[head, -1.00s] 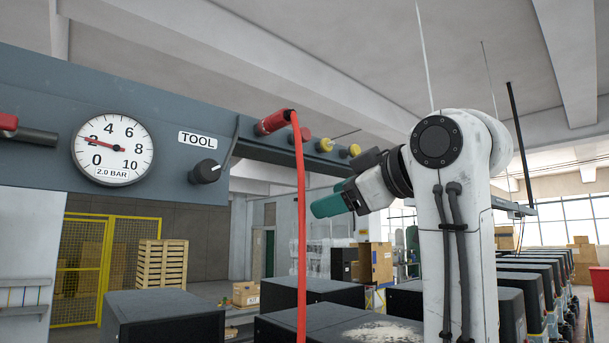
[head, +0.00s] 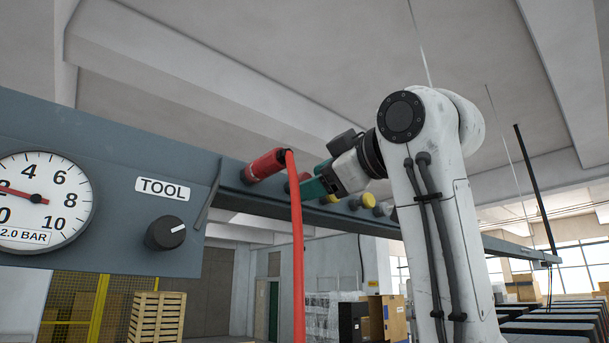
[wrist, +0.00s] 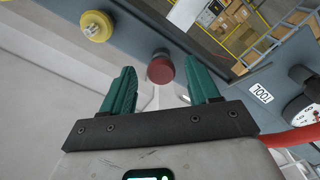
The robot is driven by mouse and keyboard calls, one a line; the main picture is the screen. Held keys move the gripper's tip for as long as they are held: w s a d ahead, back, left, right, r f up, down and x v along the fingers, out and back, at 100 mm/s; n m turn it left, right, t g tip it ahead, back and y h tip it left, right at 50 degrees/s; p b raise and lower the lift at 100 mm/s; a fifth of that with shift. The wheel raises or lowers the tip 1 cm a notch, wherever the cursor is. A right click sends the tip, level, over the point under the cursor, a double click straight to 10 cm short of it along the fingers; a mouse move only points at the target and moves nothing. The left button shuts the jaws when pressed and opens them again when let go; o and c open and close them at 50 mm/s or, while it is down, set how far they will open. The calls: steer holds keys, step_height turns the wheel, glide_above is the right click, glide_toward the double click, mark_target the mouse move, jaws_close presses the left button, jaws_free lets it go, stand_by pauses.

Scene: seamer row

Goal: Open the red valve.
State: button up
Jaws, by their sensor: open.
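My gripper (wrist: 160,84) holds nothing, and I see no contact with the knob. In the head view my gripper (head: 313,186) points left at the rail, beside the red hose. Only a sliver of the red knob (head: 304,176) shows there, between the hose and a finger.
A red coupling (head: 265,165) with a hanging red hose (head: 298,260) is just left of my gripper. Yellow knobs (head: 368,200) are farther along the rail. A black dial (head: 165,233) sits below the TOOL label (head: 162,188). The gauge (head: 40,202) reads about 2.

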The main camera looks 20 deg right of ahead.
steer(key=shift+p+x, duration=0.45)
steer(key=shift+x, duration=1.25)
steer(key=shift+c, duration=0.3)
